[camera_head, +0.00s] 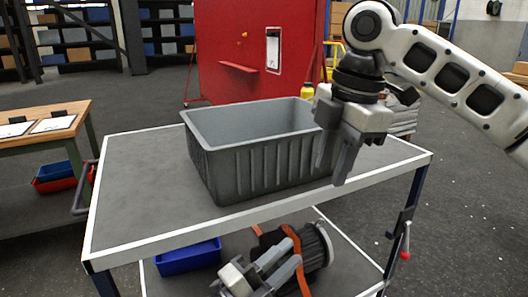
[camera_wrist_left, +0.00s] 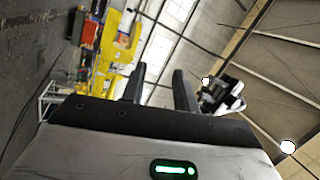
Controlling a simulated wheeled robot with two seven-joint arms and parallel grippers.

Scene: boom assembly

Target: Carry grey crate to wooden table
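The grey crate (camera_head: 265,165) stands upright on the grey top of a white-edged cart and looks empty. The wooden table (camera_head: 72,118) is at the left edge of the head view, with papers on its top. My right gripper (camera_head: 336,168) points down at the crate's right end and hides that corner. Its fingers are apart; I cannot tell whether they touch the crate. My left gripper (camera_head: 287,266) is low at the cart's front, below the top level, pointing up. In the left wrist view its fingers (camera_wrist_left: 160,88) are apart with nothing between them.
The cart top (camera_head: 150,205) has free room left of the crate. A blue bin (camera_head: 188,257) and a dark ribbed object with an orange strap (camera_head: 318,248) are on the lower shelf. A red cabinet (camera_head: 225,50) stands behind. Floor separates cart and table.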

